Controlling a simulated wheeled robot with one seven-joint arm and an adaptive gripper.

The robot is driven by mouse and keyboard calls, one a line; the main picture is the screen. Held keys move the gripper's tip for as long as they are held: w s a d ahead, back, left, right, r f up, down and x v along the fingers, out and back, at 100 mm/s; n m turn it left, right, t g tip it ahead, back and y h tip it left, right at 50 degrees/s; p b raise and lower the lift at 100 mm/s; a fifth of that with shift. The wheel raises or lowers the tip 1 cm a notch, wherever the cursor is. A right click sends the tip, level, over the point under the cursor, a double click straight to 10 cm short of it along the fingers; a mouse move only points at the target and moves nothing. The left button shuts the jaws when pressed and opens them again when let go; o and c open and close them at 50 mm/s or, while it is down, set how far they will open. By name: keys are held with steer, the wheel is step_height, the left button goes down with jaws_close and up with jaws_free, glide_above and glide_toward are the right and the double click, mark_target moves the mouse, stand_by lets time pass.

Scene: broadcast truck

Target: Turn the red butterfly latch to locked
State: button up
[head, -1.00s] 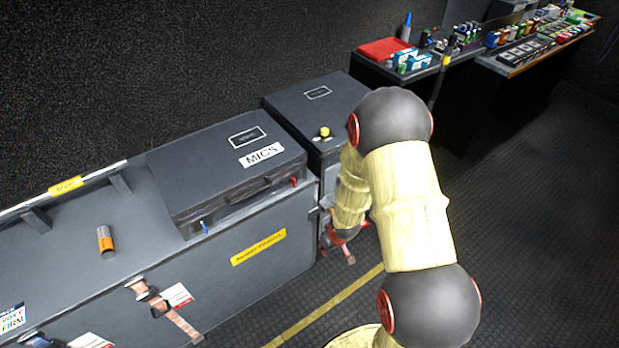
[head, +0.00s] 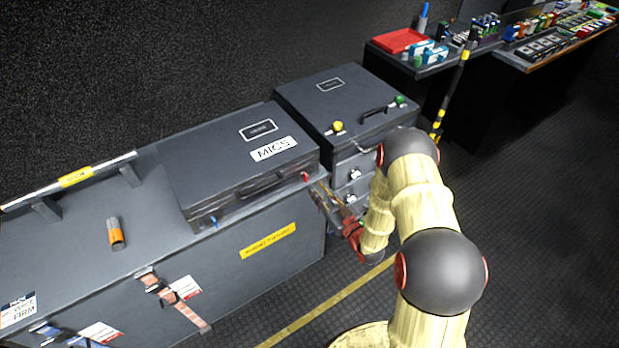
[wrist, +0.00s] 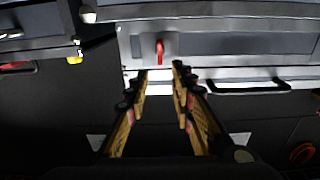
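The red butterfly latch (head: 306,177) is at the front right corner of the black MICS case (head: 285,165). In the wrist view the red latch (wrist: 160,50) is a small upright tab on a grey plate, straight ahead between my fingertips. My gripper (head: 320,188) is at the right end of the grey bench, its fingers pointing at the latch from the front right. In the wrist view my gripper (wrist: 160,72) is open, its two fingers apart with nothing between them. The tips appear just short of the latch; I cannot tell the exact gap.
A blue latch (head: 214,222) is at the case's front left. A second black case (head: 335,95) with yellow (head: 337,127) and green (head: 399,101) latches stands behind, right. An orange-and-grey cylinder (head: 115,234) lies on the bench (head: 60,260). The floor at right is clear.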

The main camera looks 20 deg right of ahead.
mark_target(307, 176)
steer(key=b+x, duration=0.1)
steer(key=x, duration=0.6)
steer(key=shift+f, duration=0.1)
steer(key=shift+c, duration=0.6)
jaws_close()
